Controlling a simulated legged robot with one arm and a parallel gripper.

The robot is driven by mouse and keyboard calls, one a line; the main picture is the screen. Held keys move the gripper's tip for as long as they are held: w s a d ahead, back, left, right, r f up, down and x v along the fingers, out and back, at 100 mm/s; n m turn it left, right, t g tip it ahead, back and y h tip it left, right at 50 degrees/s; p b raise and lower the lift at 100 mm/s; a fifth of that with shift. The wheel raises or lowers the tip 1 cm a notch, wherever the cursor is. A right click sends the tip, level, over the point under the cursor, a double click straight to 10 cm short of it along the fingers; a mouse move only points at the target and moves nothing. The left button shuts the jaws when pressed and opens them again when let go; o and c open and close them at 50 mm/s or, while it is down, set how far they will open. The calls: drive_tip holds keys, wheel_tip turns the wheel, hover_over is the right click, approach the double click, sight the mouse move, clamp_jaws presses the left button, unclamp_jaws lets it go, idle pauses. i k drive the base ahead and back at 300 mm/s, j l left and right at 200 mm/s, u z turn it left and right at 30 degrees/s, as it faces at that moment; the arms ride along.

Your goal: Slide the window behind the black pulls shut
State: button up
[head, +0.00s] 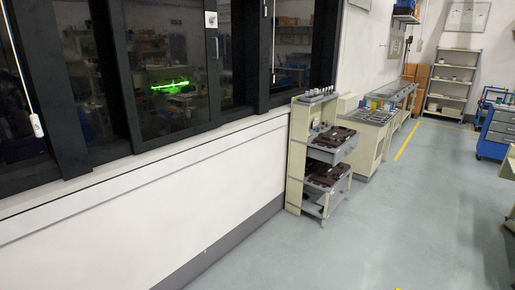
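Dark-framed windows run along the left wall. One glass pane (150,115) shows a bright green light through it or reflected in it. Its thick black frame upright (112,80) stands to its left. I cannot tell which pane slides, or whether any gap is open. I cannot make out black pulls against the dark frames. A white cord with a pale handle (37,126) hangs at the far left, and another thin white cord (274,40) hangs further right. My gripper is not in view.
A white wall (150,200) lies below the sill. A beige-grey cart (297,150) with dark brown parts stands against it, with benches beyond. A blue cabinet (494,135) stands at right, shelves (452,80) at the back. The grey floor (370,225) between is clear.

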sight(166, 52)
drive_tip(key=i+l+u, duration=0.15)
drive_tip(key=i, duration=0.4)
drive_tip(key=i+l+u, duration=0.15)
drive_tip(key=i, duration=0.35)
drive_tip(key=i+l+u, duration=0.15)
drive_tip(key=i+l, duration=0.2)
drive_tip(key=i, duration=0.15)
